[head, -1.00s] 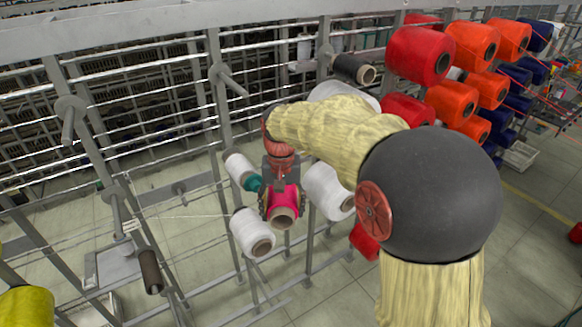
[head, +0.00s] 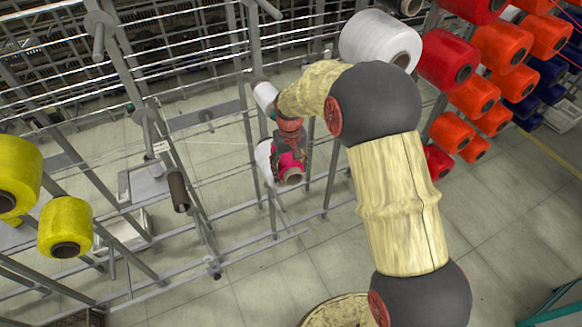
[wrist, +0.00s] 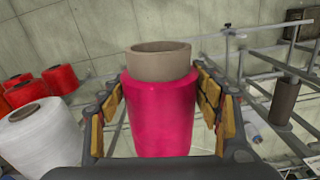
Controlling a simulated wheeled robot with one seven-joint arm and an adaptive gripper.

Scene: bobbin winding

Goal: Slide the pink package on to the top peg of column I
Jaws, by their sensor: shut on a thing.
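The pink package (head: 291,160) is a pink cylinder on a pale brown tube. My gripper (head: 288,166) is shut on its sides. In the wrist view the pink package (wrist: 160,115) sits between the two finger pads, with its open tube end pointing away from the wrist. In the head view it hangs in front of the rack, beside a white package (head: 264,160) that is partly hidden behind it. Empty grey pegs show on the rack at upper left (head: 99,35) and lower down (head: 147,130). I cannot read any column label.
A dark bare tube (head: 178,192) sits on a peg left of my gripper. Yellow packages (head: 65,225) are at far left. A large white package (head: 378,42) and red ones (head: 447,60) are at right. Rails and posts surround the gripper; open floor lies in front.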

